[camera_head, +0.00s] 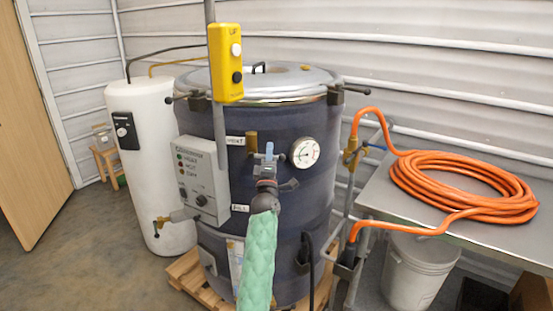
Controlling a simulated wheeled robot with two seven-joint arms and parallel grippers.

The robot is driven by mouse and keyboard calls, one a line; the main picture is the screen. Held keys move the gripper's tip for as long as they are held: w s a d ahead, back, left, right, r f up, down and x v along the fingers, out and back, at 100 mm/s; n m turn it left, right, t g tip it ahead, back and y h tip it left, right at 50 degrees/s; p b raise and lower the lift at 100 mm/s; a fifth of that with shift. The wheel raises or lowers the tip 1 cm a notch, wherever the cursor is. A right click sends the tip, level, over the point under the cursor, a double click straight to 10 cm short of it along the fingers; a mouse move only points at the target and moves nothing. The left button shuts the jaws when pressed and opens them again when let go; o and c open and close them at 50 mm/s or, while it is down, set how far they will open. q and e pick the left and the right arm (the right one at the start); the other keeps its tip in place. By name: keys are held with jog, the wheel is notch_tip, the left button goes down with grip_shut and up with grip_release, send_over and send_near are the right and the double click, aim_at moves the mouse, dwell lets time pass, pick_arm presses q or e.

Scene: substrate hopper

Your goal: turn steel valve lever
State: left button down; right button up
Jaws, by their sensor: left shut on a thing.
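My left gripper (267,163) is in front of the dark blue drum (230,130), at the end of my green-sleeved arm that rises from the bottom. It is shut at a small valve on the drum's front. A pale blue-grey valve lever (269,149) stands upright at the fingertips; I take it to be the steel valve lever. The fingers and wrist hide its lower part and the valve body behind. A brass fitting (251,141) is just left of it. My right gripper is not in view.
A round gauge (304,153) is close right of the gripper. A grey control box (200,178) and a yellow button pendant (226,62) are to the left. An orange hose (465,190) lies coiled on the metal table (378,195) at right. A white tank (155,185) stands at left.

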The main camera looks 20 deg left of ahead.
pick_arm(q)
jog(key=shift+r+n+y, duration=0.3)
jog(key=shift+n+y, duration=0.3)
jog(key=shift+n, duration=0.3)
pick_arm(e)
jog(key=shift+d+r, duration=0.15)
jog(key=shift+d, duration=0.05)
pick_arm(q)
jog(key=shift+r, duration=0.1)
jog(key=c, duration=1.5)
grip_release()
jog(key=shift+o, duration=0.2)
jog(key=shift+f, duration=0.25)
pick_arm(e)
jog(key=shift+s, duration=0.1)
